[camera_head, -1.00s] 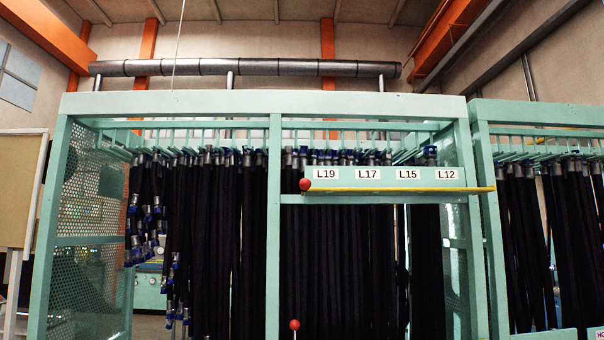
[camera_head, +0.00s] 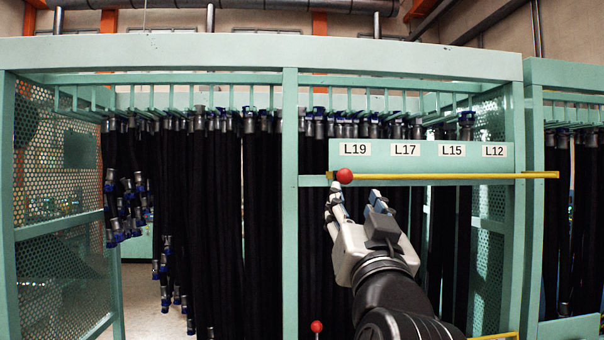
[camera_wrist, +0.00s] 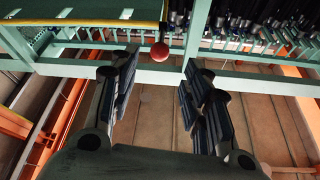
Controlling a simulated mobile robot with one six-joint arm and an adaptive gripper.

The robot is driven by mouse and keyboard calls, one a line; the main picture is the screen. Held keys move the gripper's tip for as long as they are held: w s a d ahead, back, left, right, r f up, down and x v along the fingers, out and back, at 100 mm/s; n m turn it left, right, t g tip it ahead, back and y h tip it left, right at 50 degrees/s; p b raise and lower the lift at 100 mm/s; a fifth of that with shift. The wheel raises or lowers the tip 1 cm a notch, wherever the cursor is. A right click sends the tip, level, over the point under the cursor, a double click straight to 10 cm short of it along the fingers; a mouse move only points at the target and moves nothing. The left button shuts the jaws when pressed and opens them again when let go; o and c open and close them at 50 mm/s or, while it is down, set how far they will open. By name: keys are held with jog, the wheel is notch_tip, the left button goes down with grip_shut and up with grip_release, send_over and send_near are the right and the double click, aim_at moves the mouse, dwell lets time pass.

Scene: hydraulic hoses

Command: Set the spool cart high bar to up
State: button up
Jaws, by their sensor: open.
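A yellow bar (camera_head: 450,176) with a red ball knob (camera_head: 344,176) at its left end runs level below the label plate on the green hose rack. In the wrist view the red knob (camera_wrist: 160,52) shows just beyond my fingers, and the yellow bar (camera_wrist: 100,22) runs off to the left. My gripper (camera_head: 355,202) is open and empty, just below and slightly right of the knob in the head view. I see no contact with the knob.
Black hoses (camera_head: 225,230) with metal and blue fittings hang in the rack behind the bars. The label plate (camera_head: 420,152) reads L19, L17, L15, L12. Green upright posts (camera_head: 290,240) and perforated side panels frame the rack. Another rack stands at the right.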

aim_at(345, 182)
jog(key=p+x, duration=0.2)
jog(key=x, duration=1)
jog(key=shift+w+a, duration=0.1)
jog(key=shift+w, duration=0.1)
grip_shut()
dwell(0.4)
